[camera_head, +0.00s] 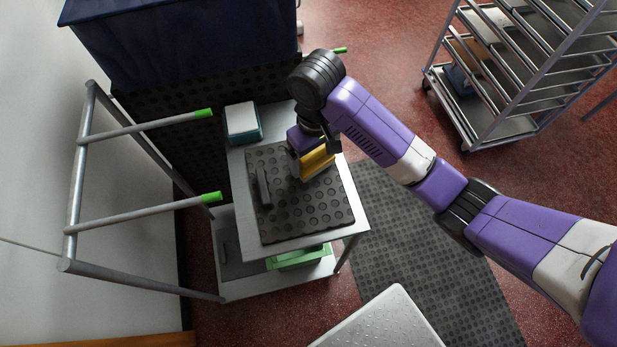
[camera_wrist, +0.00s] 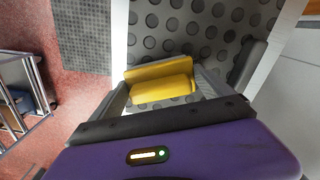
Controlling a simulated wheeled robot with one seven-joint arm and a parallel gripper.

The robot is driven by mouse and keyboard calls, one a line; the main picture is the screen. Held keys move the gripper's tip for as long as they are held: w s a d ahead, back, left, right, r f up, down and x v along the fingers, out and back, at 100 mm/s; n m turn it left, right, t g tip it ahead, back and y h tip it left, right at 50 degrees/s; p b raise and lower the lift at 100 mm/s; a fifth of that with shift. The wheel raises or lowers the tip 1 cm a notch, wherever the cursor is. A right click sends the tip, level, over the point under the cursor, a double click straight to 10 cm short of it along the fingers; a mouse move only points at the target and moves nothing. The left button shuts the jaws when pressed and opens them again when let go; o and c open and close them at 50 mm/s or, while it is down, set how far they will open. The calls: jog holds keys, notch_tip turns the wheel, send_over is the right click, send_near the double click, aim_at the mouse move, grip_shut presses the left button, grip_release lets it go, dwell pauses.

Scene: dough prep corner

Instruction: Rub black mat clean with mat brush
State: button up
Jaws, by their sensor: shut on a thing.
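The black mat (camera_head: 318,209) is dark grey with round studs and lies on a small steel table; it also fills the top of the wrist view (camera_wrist: 190,28). My gripper (camera_head: 314,158) is over the mat's upper right part, pointing down. It is shut on a yellow block-like thing, which looks like the mat brush (camera_wrist: 160,82), held between both fingers. The brush also shows in the head view (camera_head: 318,164). It is at or just above the mat; I cannot tell whether it touches. Its bristles are hidden. No clear dirt shows on the mat.
A dark bar (camera_head: 263,187) lies on the mat's left side. A teal box with a white top (camera_head: 242,121) stands at the table's back left corner. A green item (camera_head: 298,257) is on the lower shelf. Metal rails with green ends (camera_head: 150,212) stand left; a rack (camera_head: 520,75) stands right.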

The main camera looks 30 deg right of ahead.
jog(key=shift+s+a, duration=0.2)
jog(key=shift+s, duration=0.45)
jog(key=shift+s+a, duration=0.25)
jog(key=shift+s, duration=0.4)
jog(key=shift+s+a, duration=0.2)
jog(key=shift+s, duration=0.45)
jog(key=shift+w, duration=0.15)
jog(key=shift+w+d, duration=0.2)
jog(key=shift+w, duration=0.35)
jog(key=shift+w+d, duration=0.2)
jog(key=shift+w, duration=0.35)
jog(key=shift+r, duration=0.15)
jog(key=shift+r, duration=0.5)
jog(key=shift+w, duration=0.1)
